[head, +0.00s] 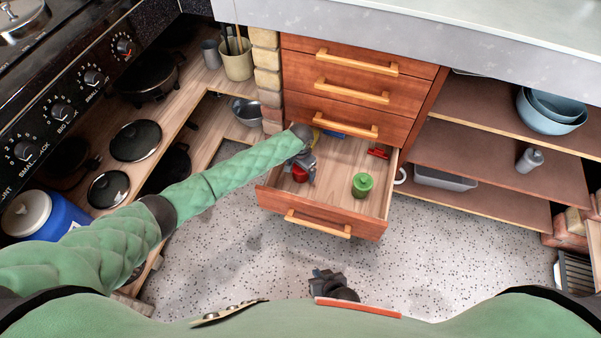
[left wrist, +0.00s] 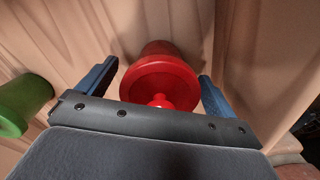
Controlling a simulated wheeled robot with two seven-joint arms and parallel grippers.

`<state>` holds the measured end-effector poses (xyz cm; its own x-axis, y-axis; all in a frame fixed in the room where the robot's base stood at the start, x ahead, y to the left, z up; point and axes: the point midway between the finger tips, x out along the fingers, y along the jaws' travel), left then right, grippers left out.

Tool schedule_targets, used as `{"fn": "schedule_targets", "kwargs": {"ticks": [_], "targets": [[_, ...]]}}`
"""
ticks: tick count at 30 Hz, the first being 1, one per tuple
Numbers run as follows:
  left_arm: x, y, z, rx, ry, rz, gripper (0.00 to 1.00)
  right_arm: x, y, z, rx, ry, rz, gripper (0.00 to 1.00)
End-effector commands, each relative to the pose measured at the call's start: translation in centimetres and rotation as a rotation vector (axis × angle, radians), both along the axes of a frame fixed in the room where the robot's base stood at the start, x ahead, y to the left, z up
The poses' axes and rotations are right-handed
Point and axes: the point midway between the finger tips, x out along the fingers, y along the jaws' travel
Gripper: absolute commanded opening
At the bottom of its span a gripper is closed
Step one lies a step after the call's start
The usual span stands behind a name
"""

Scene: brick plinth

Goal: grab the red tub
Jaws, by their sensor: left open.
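The red tub (head: 299,175) is in the open bottom drawer (head: 318,222), near its left side, partly hidden by my left gripper (head: 306,169). In the left wrist view the red tub (left wrist: 160,82) shows its round lid and small knob. My left gripper (left wrist: 156,75) is open there, with one blue finger on each side of the tub and gaps visible between. I cannot tell whether it touches the tub. My right gripper (head: 328,282) is low in the head view, over the floor and away from the drawer; its jaws are unclear.
A green tub (head: 362,185) stands in the drawer right of the red one; it also shows in the left wrist view (left wrist: 22,103). A red item (head: 379,152) and a blue item (head: 334,133) lie farther back. Closed drawers (head: 350,88) overhang the drawer's back.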

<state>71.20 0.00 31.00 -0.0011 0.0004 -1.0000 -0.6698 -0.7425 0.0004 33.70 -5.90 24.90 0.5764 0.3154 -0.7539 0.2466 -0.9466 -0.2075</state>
Motion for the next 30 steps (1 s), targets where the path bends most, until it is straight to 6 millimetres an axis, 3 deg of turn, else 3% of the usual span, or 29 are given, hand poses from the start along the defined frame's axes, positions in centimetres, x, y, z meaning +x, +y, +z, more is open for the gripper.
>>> {"fn": "schedule_targets", "kwargs": {"ticks": [5,12,23,30], "targets": [[0.0,0.0,0.0,-0.001,-0.001,0.000,0.93,0.0,0.1,0.0,0.001,0.000,0.000,0.00],[0.0,0.0,0.0,-0.001,-0.001,0.000,0.47,-0.1,0.1,0.0,0.001,0.000,0.000,0.00],[0.1,0.0,0.2,-0.001,-0.001,0.000,0.46,-0.1,0.0,0.0,0.000,0.000,0.000,0.00],[0.1,-0.1,3.2,-0.003,-0.003,0.000,0.46,0.0,-0.1,0.6,-0.001,0.000,0.000,0.00]]}}
